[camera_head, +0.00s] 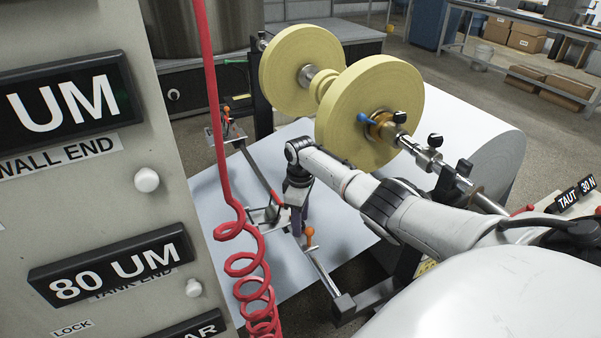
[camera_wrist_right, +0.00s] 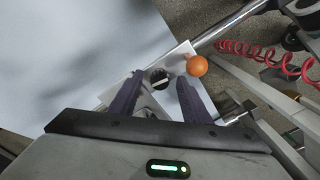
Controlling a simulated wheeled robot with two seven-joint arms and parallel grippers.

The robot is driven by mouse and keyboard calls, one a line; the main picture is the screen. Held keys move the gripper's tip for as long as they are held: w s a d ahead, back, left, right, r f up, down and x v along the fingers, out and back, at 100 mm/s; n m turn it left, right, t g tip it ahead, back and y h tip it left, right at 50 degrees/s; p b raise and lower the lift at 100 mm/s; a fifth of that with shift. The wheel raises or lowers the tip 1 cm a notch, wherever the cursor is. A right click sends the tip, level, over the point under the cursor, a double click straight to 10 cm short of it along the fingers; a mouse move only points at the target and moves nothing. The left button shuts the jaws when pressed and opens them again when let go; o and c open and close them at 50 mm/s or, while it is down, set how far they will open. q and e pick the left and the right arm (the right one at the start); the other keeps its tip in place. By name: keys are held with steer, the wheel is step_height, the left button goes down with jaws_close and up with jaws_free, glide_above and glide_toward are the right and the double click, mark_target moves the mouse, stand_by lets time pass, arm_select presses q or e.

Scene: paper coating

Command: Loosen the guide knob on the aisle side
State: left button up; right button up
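A small black knob (camera_wrist_right: 159,79) with a pale pointer line sits on a light metal bracket (camera_wrist_right: 178,60) in the right wrist view. My right gripper (camera_wrist_right: 158,85) is open, with one dark purple finger on each side of the knob in the picture. I cannot tell whether the fingertips touch it. An orange ball handle (camera_wrist_right: 197,66) stands right beside the right finger; it also shows in the head view (camera_head: 309,232). In the head view my right gripper (camera_head: 298,222) points down over the guide bar, and its wrist hides the knob. My left gripper is out of view.
A second orange-tipped handle (camera_head: 226,109) stands at the bar's far end. A red coiled hose (camera_head: 246,262) hangs close by, left of my gripper. Yellow rolls (camera_head: 370,110) stand behind my right arm. A control panel (camera_head: 150,215) fills the left.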

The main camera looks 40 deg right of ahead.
step_height(320, 180, up, 10)
steer(key=p, duration=0.1)
steer(key=shift+r+p, duration=0.15)
steer(key=shift+p, duration=0.25)
stand_by(0.5)
